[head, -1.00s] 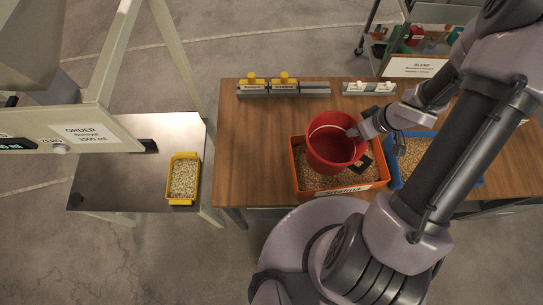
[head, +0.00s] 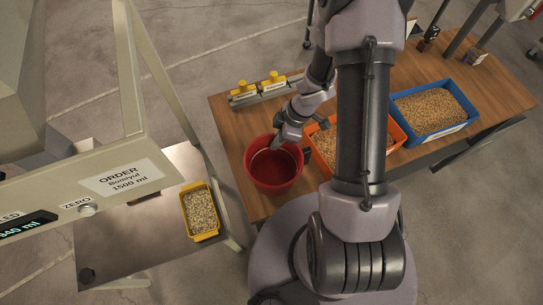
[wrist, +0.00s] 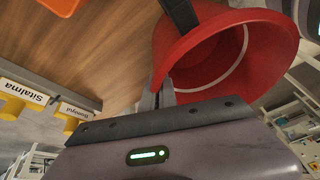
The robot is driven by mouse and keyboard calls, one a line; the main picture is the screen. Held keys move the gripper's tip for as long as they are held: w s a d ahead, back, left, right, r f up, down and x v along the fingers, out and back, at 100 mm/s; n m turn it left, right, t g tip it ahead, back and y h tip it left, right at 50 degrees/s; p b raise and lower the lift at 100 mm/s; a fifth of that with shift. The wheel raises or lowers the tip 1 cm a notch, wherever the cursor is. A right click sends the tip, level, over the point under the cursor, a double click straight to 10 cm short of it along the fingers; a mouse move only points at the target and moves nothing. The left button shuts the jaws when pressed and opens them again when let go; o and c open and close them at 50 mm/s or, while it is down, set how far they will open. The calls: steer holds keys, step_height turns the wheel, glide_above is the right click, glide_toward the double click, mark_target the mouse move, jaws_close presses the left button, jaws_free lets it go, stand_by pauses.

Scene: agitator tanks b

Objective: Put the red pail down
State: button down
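The red pail (head: 273,181) is at the left end of the wooden table in the head view, left of the orange tray (head: 323,168). My gripper (head: 280,143) reaches it from the upper right and is shut on its rim. In the wrist view the pail (wrist: 190,50) shows large, mouth towards the camera, with a pale line round its inside. One finger (wrist: 166,95) of my gripper shows at the rim. The pail's inside looks empty there. Whether its base touches the table cannot be told.
The blue tray (head: 434,110) of grain stands right of the orange one. Yellow-handled holders (head: 268,88) stand behind the pail. Left, past a gap, a metal platform (head: 135,225) carries a yellow tub (head: 201,211) of grain under a frame with an order sign (head: 122,178).

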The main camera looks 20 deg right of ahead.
mark_target(279, 167)
step_height(279, 167, down, 4)
steer(key=shift+r+b, duration=0.1)
steer(key=shift+b, duration=0.65)
steer(key=shift+a, duration=0.1)
steer(key=c, duration=1.7)
jaws_free()
